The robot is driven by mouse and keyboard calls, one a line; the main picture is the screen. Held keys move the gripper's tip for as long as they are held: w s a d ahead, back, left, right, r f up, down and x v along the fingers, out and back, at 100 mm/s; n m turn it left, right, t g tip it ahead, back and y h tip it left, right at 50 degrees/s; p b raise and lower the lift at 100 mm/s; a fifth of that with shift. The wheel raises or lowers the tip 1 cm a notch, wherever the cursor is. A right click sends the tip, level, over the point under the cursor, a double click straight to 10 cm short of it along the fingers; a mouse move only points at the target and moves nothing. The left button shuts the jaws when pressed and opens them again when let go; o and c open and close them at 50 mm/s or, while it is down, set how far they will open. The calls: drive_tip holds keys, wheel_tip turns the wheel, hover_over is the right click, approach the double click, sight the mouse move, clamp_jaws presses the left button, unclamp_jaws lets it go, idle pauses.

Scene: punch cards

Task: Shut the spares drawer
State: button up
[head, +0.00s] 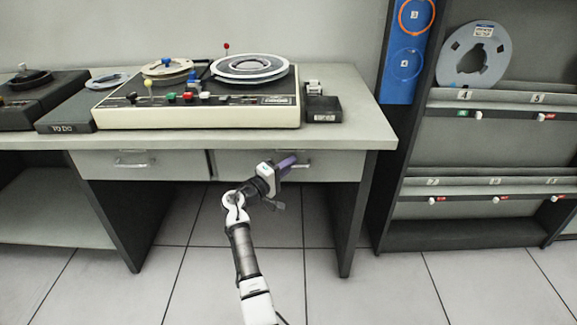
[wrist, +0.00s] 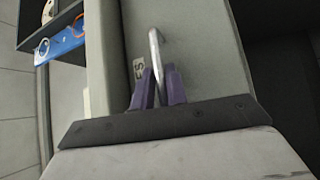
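The drawer (head: 335,170) under the right part of the desk has a pale grey front. In the wrist view its front (wrist: 200,45) carries a metal bar handle (wrist: 155,45) and a label (wrist: 139,69) whose visible letters end in "ES"; the rest is hidden. My gripper (head: 295,162) is at this handle. In the wrist view its purple fingers (wrist: 158,88) stand one on each side of the bar, close against it. The drawer front looks near the desk edge; I cannot tell how far out it stands.
A second drawer (head: 165,164) with its own handle is to the left. The desktop (head: 350,105) above holds a tape deck (head: 200,112) and a small dark device (head: 323,108). Dark desk legs stand either side. A reel rack (head: 405,195) is at the right. The floor in front is clear.

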drive_tip(key=v, duration=1.4)
drive_tip(key=shift+b, duration=0.35)
drive_tip(key=shift+w, duration=0.1)
